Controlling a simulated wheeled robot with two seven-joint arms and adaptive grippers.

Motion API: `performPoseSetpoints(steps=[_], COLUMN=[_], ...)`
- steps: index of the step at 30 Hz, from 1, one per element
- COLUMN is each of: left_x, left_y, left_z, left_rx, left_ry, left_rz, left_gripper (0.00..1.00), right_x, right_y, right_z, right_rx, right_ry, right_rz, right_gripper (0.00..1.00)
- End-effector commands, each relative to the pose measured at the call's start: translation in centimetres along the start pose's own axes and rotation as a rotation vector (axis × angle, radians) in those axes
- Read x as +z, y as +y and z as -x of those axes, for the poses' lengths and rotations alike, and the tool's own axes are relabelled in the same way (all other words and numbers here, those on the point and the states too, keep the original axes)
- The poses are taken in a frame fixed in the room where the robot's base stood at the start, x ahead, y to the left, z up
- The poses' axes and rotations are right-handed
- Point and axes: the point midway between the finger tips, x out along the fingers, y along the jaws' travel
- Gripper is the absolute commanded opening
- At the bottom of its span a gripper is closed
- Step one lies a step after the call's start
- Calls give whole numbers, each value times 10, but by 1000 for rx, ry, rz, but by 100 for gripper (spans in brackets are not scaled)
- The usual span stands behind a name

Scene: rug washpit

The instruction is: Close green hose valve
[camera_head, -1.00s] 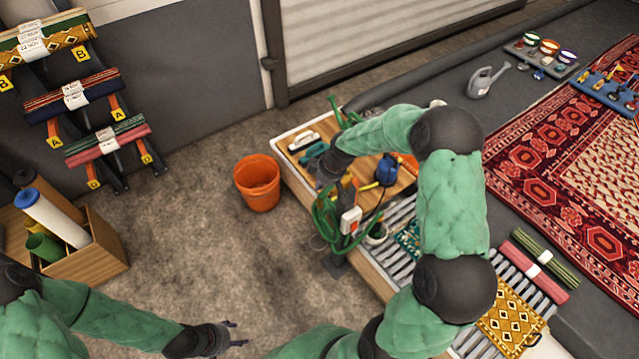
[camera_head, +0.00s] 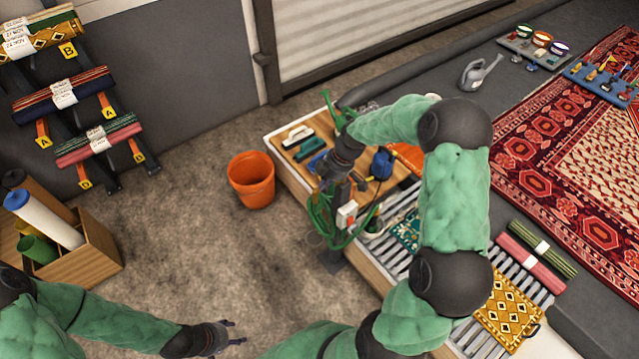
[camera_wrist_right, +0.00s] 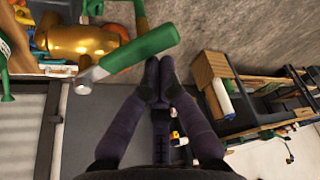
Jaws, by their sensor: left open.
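The hose valve shows in the right wrist view as a brass body (camera_wrist_right: 85,40) with a green lever handle (camera_wrist_right: 140,50) that slants up to the right. My right gripper (camera_wrist_right: 157,84) has its two dark fingertips close together, just below the lever in that view, with nothing seen between them. I cannot tell whether they touch the lever. In the head view my right gripper (camera_head: 332,188) is beside the coiled green hose (camera_head: 318,222) and hides most of the valve. My left gripper (camera_head: 236,333) is open and empty over the floor at bottom centre.
An orange bucket (camera_head: 250,180) stands on the floor left of the workbench (camera_head: 283,180). Brushes and a blue tool (camera_head: 383,166) lie on its board. A wooden bin with rolls (camera_head: 95,250) is at left. The floor between is clear.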

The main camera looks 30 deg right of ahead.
Motion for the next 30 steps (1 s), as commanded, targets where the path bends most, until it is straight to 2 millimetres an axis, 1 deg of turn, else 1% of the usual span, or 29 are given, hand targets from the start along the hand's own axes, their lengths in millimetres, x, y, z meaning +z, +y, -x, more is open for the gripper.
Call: performPoseSetpoints(steps=[1, 6, 18, 21, 30], left_x=[0, 0, 0, 0, 0], left_y=[-1, -3, -2, -2, -1], left_z=[-4, -7, -6, -6, -4], left_rx=[0, 0, 0, 0, 0], left_ry=[0, 0, 0, 0, 0], left_rz=[0, 0, 0, 0, 0], left_gripper=[54, 54, 54, 54, 54], right_x=[5, 16, 39, 43, 50], right_y=[-1, -3, -2, -1, 1], right_z=[-1, 4, 14, 15, 18], right_rx=[-15, -67, -179, -197, -196], right_ry=[0, 0, -1, -1, -1], right_rz=[38, 191, 507, 562, 561], right_gripper=[0, 0, 0, 0, 0])
